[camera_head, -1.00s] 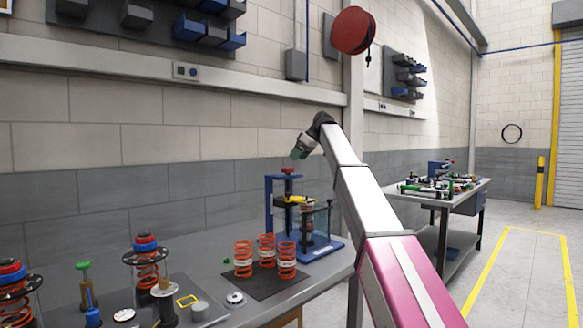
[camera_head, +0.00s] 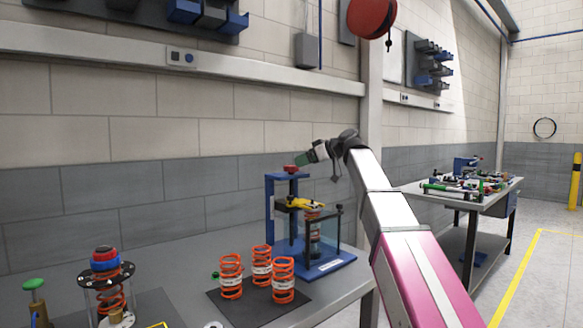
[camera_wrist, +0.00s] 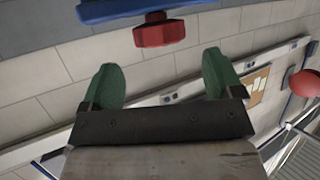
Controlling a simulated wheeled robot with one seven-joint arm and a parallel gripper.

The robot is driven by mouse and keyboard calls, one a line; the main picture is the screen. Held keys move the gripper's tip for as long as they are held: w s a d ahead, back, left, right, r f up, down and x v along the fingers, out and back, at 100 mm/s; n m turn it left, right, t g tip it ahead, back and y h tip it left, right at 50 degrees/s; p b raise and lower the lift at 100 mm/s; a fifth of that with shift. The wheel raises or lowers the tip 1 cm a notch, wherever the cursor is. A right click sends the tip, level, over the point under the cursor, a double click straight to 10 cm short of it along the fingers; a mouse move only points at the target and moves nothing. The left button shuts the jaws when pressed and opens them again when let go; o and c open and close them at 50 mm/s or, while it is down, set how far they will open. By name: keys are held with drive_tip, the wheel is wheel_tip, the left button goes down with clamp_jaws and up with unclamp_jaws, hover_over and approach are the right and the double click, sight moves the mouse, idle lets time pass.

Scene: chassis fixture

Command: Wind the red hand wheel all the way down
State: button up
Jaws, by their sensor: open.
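The red hand wheel (camera_head: 291,168) sits on top of a blue press frame (camera_head: 271,212) on the workbench. In the wrist view the red wheel (camera_wrist: 160,33) is ahead of my fingers, under the blue top bar (camera_wrist: 140,8) in the picture. My gripper (camera_head: 299,160) has green fingertips and is close beside the wheel, slightly above it in the head view. In the wrist view my gripper (camera_wrist: 163,75) is open and empty, its fingers on either side of the wheel's line and apart from it. A yellow part (camera_head: 306,204) and a spring (camera_head: 314,230) stand inside the press.
Several orange springs (camera_head: 231,276) stand on a dark mat (camera_head: 262,312) in front of the press. A clear guard (camera_head: 333,235) stands at the press's right. A second bench (camera_head: 508,186) with parts is at the right. The wall runs behind the press.

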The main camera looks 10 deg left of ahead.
sight(291, 166)
drive_tip(key=x, duration=0.6)
drive_tip(key=c, duration=0.9)
